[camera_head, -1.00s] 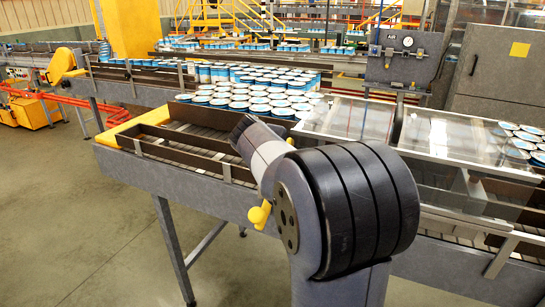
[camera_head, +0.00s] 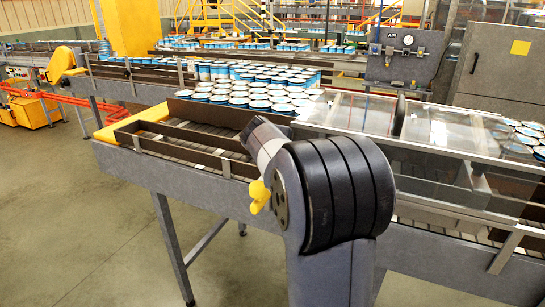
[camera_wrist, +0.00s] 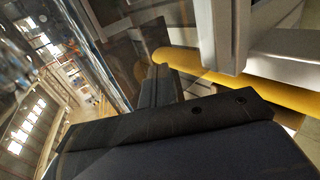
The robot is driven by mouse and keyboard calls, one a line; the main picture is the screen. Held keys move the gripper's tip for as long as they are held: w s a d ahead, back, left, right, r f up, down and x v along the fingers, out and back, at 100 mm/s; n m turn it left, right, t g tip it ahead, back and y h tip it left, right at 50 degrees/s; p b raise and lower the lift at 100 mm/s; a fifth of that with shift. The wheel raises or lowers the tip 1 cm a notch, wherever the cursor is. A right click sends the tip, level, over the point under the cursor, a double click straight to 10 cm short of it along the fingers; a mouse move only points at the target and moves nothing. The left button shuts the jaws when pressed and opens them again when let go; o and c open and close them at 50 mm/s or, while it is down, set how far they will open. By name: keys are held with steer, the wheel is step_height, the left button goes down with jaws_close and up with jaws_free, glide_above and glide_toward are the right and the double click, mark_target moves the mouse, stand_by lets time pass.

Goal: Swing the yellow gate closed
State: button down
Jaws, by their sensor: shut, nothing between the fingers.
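A yellow bar (camera_wrist: 245,85) with a rounded end crosses the upper right of the wrist view, behind a pale metal post; it looks like part of the yellow gate. In the head view a small yellow piece (camera_head: 259,195) shows at the left side of my arm; I cannot tell whether it belongs to the gate. My gripper (camera_wrist: 154,55) is the dark shape in the middle of the wrist view, shut and empty, just left of the bar's rounded end. I cannot tell whether they touch. In the head view my arm hides the gripper.
A conveyor (camera_head: 170,178) with brown side rails runs across the head view, carrying many blue-and-white cans (camera_head: 262,90). Clear covers (camera_head: 440,135) stand over its right part. A grey control panel (camera_head: 405,60) is behind.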

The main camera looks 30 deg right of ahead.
stand_by(0.4)
steer(key=shift+r+p, duration=0.5)
steer(key=shift+r, duration=0.15)
step_height(320, 180, up, 13)
steer(key=p, duration=0.2)
steer(key=shift+f, duration=0.15)
steer(key=shift+f, duration=0.1)
step_height(320, 180, down, 12)
steer(key=shift+f+b, duration=0.2)
steer(key=shift+b, duration=0.8)
steer(key=shift+f+b, duration=0.45)
steer(key=shift+f, duration=0.2)
steer(key=shift+r, duration=0.1)
